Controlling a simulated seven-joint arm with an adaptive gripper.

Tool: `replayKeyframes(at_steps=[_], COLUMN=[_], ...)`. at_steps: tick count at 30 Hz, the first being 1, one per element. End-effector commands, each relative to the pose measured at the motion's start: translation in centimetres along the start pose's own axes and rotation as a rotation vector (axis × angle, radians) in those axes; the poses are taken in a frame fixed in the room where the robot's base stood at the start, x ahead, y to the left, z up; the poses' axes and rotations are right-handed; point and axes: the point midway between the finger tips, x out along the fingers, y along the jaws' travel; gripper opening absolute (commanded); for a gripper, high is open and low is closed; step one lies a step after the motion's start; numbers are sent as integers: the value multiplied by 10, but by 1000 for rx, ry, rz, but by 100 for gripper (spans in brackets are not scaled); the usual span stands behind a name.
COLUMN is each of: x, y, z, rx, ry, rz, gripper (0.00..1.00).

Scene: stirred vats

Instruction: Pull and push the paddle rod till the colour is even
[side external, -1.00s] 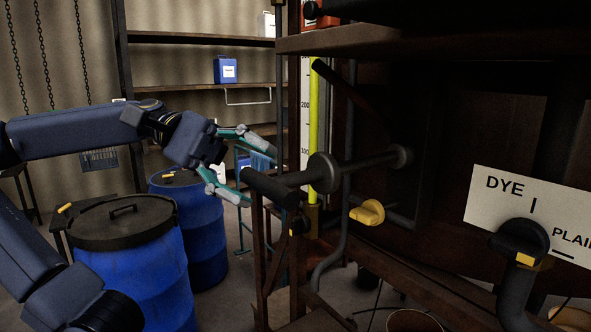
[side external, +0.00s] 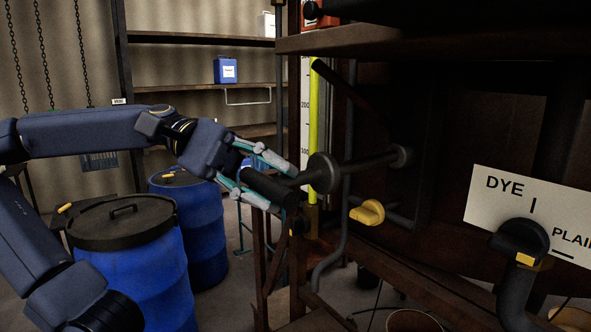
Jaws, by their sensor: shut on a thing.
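The paddle rod (side external: 368,162) is a dark horizontal rod with a round disc (side external: 324,173) on it and a thick black cross handle (side external: 268,186) at its left end. It runs right into a round fitting (side external: 401,156) on the dark vat wall. My gripper (side external: 285,187) comes from the left and is shut on the handle, one finger above it and one below. The fingertips reach close to the disc. A sight tube (side external: 314,115) beside the scale holds bright yellow liquid. The inside of the vat is not visible.
A yellow valve knob (side external: 367,212) sits just below the rod. A black valve lever (side external: 519,242) stands before a DYE/PLAIN sign (side external: 508,190) at the right. Blue drums (side external: 135,265) stand below my arm. A rusty frame (side external: 262,270) is under the handle.

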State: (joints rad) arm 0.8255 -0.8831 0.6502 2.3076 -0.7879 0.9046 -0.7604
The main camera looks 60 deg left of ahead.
Motion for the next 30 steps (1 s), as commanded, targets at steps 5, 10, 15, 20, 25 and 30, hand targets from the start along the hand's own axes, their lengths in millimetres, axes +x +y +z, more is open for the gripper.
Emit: replayKeyframes(at_steps=[5, 10, 15, 20, 25, 30], x=[0, 0, 0, 9, 26, 38], y=[-1, -1, 0, 14, 42, 60], z=[0, 0, -1, -20, -60, -90], rx=[-3, -4, -6, -14, -16, -22], ry=[0, 0, -1, -3, 2, 4], rz=[-1, -1, -1, -3, -3, -11], gripper=[0, 0, 0, 0, 0, 0])
